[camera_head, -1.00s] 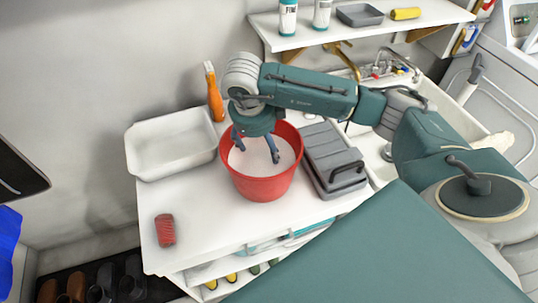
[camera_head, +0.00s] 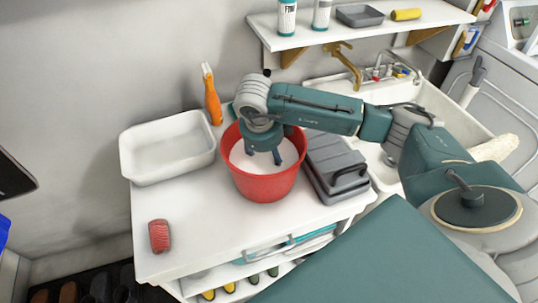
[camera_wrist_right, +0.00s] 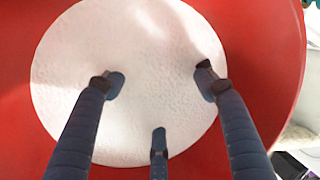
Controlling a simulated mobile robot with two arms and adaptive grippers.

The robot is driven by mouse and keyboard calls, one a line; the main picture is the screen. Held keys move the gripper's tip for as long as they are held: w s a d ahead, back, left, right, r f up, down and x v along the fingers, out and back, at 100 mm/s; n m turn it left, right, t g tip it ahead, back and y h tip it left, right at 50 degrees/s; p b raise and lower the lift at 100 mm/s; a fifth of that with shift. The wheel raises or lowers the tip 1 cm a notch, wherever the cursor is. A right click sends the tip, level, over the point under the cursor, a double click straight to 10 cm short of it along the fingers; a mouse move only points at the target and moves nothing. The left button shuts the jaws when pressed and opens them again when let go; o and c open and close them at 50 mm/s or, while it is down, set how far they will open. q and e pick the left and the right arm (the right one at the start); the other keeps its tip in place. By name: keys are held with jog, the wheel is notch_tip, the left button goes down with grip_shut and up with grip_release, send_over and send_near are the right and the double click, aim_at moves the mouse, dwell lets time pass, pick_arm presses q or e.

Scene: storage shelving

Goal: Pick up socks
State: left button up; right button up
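My right gripper (camera_head: 263,154) points down into a red bucket (camera_head: 265,188) on the white table. Its three fingers are spread apart with nothing between them. In the right wrist view, the open gripper (camera_wrist_right: 160,98) is over the round white, slightly textured surface (camera_wrist_right: 130,45) inside the bucket, with the red wall (camera_wrist_right: 262,50) around it. I cannot tell whether the fingertips touch that surface. No socks can be clearly made out. A small dark red, ribbed item (camera_head: 159,236) lies near the table's front left; I cannot tell what it is. My left gripper is not in view.
A white basin (camera_head: 168,148) stands left of the bucket, with an orange-handled tool (camera_head: 212,98) behind. A grey case (camera_head: 337,165) is close on the right, before the sink (camera_head: 385,178). A shelf (camera_head: 360,27) hangs above. The table's front left is mostly clear.

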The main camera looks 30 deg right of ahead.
jog(key=c, duration=0.4)
jog(key=shift+r, duration=0.1)
jog(key=shift+w+r, duration=0.1)
jog(key=shift+r, duration=0.15)
notch_tip(320, 180, up, 11)
jog(key=b, duration=0.1)
notch_tip(320, 180, up, 8)
jog(key=p, duration=0.2)
send_over(268, 156)
jog(key=shift+r, duration=0.15)
dwell(0.4)
